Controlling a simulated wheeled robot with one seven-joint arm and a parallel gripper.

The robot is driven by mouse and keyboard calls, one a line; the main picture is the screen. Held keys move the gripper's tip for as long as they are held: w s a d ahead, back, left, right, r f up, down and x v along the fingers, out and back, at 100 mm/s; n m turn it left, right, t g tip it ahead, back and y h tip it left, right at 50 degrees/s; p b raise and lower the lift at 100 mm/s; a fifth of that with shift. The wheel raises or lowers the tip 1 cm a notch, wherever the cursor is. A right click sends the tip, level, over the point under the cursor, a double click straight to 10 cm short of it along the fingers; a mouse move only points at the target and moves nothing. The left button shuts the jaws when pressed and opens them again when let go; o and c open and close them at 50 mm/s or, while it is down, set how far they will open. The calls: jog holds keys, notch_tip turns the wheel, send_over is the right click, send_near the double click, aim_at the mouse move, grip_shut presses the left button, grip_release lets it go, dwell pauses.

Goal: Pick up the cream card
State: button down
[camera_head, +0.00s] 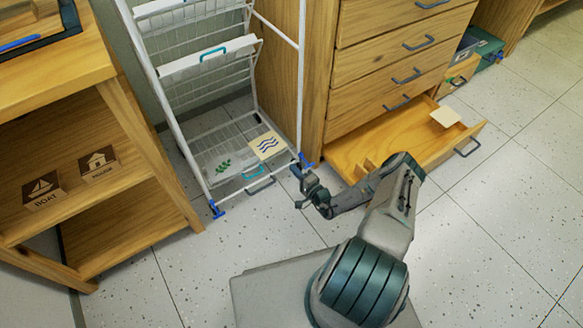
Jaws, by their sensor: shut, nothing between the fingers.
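A plain cream card (446,117) rests at the front right corner of the open bottom drawer (415,148), near its front panel. A second pale card (267,146) with blue wavy lines leans in the low part of the white wire rack (183,135). My gripper (304,187) is shut and empty in front of the rack's right foot, left of the drawer. It is apart from both cards. Its fingertips are small and dark in this view.
A wooden shelf (125,100) with picture signs stands at the left. Closed drawers (385,60) rise above the open one. Speckled floor is clear at the right.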

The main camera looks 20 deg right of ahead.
jog(key=b+x, duration=0.3)
jog(key=x, duration=0.5)
jog(key=shift+w+a, duration=0.1)
